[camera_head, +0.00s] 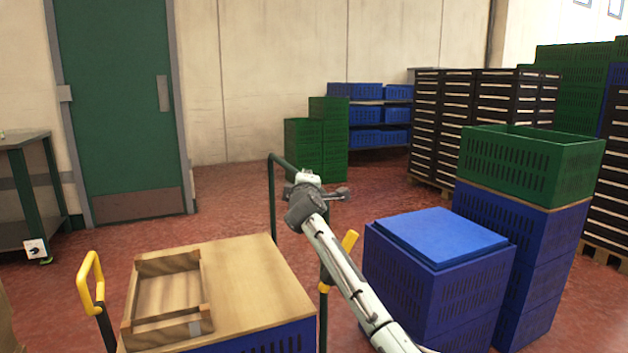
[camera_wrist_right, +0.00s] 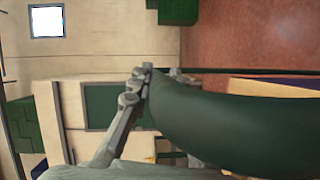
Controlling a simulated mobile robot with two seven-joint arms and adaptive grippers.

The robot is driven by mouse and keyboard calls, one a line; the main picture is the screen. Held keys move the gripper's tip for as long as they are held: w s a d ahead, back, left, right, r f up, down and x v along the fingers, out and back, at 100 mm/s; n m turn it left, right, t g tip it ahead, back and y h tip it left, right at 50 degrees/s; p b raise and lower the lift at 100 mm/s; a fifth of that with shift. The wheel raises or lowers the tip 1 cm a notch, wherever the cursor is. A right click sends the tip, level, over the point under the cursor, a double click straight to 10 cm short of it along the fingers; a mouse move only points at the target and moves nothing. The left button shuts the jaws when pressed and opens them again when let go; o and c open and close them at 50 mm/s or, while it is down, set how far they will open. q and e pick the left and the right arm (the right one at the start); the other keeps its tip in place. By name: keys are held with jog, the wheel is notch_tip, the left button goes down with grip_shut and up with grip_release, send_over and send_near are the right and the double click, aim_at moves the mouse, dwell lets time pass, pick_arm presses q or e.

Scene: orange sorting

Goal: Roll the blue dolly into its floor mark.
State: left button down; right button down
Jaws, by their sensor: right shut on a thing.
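My right gripper (camera_head: 316,188) is at the middle of the head view, at the top of a dark green tubular handle (camera_head: 271,195). In the right wrist view my right gripper (camera_wrist_right: 150,88) is shut on the handle (camera_wrist_right: 230,125), which runs large across the picture. The handle stands upright between a wood-topped blue crate (camera_head: 285,343) and a blue crate with a lid (camera_head: 440,238). The dolly's base and wheels are hidden, and I cannot tell which load it bears. No floor mark shows. My left gripper is not in view.
An open wooden box (camera_head: 168,290) lies on the wood top. Yellow grips (camera_head: 90,278) stand on both sides of it. A green crate (camera_head: 530,160) tops a blue stack at right. Dark racks and green crates (camera_head: 318,140) stand behind. Red floor (camera_head: 230,205) is clear before the wall.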

jog(key=shift+s+a, duration=0.15)
jog(key=shift+a, duration=0.35)
jog(key=c, duration=1.4)
grip_release()
jog(key=shift+a, duration=0.15)
jog(key=s, duration=0.8)
jog(key=s+r, duration=0.1)
jog(key=s, duration=0.3)
jog(key=shift+a, duration=0.15)
jog(key=shift+f, duration=0.1)
